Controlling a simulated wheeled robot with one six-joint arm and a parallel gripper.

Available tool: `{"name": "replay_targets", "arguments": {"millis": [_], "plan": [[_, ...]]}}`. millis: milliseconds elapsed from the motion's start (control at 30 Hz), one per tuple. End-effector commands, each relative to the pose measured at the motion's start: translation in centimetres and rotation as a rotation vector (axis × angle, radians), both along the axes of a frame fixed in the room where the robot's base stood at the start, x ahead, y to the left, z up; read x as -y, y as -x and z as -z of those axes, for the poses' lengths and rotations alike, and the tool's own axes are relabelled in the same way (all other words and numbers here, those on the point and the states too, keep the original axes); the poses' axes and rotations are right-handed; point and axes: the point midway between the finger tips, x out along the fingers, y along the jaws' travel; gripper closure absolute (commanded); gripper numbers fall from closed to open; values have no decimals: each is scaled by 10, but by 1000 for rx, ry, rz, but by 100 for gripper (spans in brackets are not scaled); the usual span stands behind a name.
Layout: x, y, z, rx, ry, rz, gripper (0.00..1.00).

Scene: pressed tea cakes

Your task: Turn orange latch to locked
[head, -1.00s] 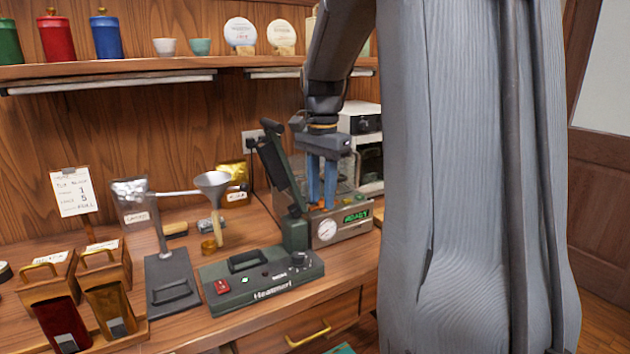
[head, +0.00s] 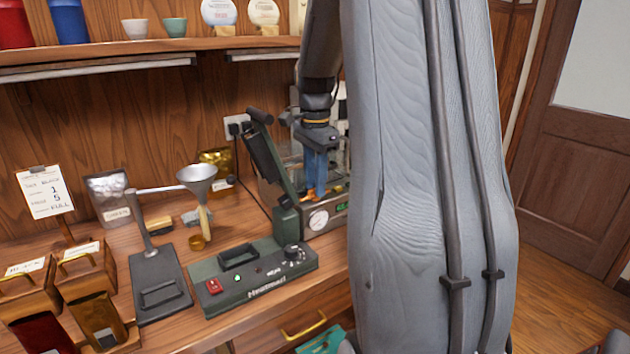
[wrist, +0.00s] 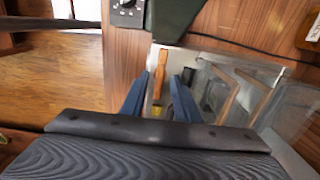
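The orange latch (wrist: 159,72) shows in the wrist view as a narrow bar between and just beyond my fingertips. In the head view only small orange bits of it show at the fingertips. It sits on the steel machine with a round gauge (head: 318,220) and a green display (head: 342,206), partly hidden by my arm. My gripper (head: 316,189) points down over the front of this machine. In the wrist view its blue fingers (wrist: 162,88) stand apart with a gap around the latch. Whether a finger touches the latch I cannot tell.
A green sealer (head: 250,283) with a raised arm (head: 268,160) stands close left of the machine. A funnel stand (head: 160,285) and tea boxes (head: 92,300) are further left. A shelf (head: 140,62) runs above. My arm hides the right side.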

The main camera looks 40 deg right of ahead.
Motion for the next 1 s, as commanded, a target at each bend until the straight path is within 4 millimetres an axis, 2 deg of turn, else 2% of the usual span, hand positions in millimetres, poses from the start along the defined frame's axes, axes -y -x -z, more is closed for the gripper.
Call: {"name": "replay_targets", "arguments": {"millis": [300, 467, 767, 1000], "plan": [[-1, 0, 3, 0, 0, -2, 74], [-1, 0, 3, 0, 0, -2, 100], [-1, 0, 2, 0, 0, -19, 100], [-1, 0, 1, -1, 0, -121, 100]]}}
